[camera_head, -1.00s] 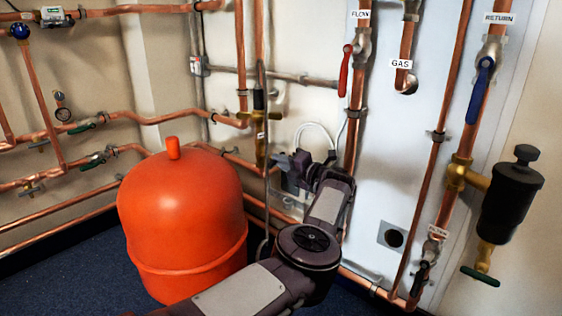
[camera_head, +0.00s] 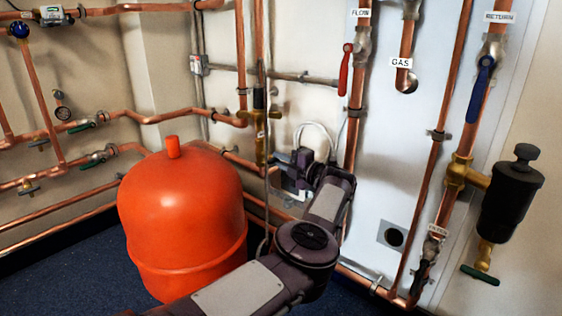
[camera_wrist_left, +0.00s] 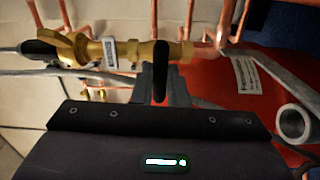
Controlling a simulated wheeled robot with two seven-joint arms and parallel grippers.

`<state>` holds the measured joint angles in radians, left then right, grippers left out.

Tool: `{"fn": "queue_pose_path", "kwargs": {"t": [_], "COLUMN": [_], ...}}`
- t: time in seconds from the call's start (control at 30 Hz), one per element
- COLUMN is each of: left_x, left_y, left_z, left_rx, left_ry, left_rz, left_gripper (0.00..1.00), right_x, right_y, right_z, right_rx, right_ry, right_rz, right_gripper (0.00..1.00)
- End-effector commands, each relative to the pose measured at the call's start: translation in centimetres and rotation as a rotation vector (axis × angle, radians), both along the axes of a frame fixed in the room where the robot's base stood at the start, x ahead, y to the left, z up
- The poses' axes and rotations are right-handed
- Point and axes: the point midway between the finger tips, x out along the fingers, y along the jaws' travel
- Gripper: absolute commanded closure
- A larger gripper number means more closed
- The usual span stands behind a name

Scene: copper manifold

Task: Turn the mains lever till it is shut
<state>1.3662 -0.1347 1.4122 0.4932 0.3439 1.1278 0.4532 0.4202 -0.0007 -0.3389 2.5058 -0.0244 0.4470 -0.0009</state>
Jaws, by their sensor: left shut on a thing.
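The mains lever, a dark handle (camera_wrist_left: 160,72), stands on a brass valve (camera_wrist_left: 143,52) in the left wrist view. My left gripper (camera_wrist_left: 162,88) is shut on the lever, with its grey fingers on either side of it. In the head view the brass valve (camera_head: 261,150) sits on a vertical copper pipe behind the red tank. My left arm reaches up to it from below. The gripper's own fingers and the lever are too small and partly hidden there to make out. My right gripper is not in view.
A large orange-red tank (camera_head: 185,225) stands just left of my arm. A red lever (camera_head: 345,70) and a blue lever (camera_head: 481,88) hang on pipes to the right. Copper pipes run along the walls. A black cylinder (camera_head: 509,195) is at the far right.

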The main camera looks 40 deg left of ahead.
Motion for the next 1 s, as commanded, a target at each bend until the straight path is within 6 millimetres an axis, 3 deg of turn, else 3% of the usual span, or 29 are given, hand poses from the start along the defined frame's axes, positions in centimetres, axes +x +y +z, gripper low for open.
{"fn": "queue_pose_path", "kwargs": {"t": [0.1,0.13,0.3,0.67,0.87,1.0], "left_x": [0.0,0.0,0.0,0.0,-0.01,-0.04], "left_y": [-0.03,-0.03,-0.03,-0.02,-0.04,-0.01], "left_z": [-0.08,-0.08,-0.06,-0.03,-0.05,-0.1], "left_rx": [-0.001,-0.001,-0.001,-0.003,-0.018,-0.034], "left_ry": [0.004,0.004,0.002,-0.039,-0.273,-0.519], "left_rz": [-0.001,-0.001,-0.001,0.0,0.0,0.001], "left_gripper": [1.0,0.86,0.66,0.66,0.66,0.66], "right_x": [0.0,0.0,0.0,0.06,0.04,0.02], "right_y": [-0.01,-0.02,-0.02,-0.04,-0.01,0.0], "right_z": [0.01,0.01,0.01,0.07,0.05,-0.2], "right_rx": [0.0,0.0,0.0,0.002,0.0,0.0], "right_ry": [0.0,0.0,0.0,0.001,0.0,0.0], "right_rz": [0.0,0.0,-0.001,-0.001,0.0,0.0], "right_gripper": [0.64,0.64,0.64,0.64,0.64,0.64]}}
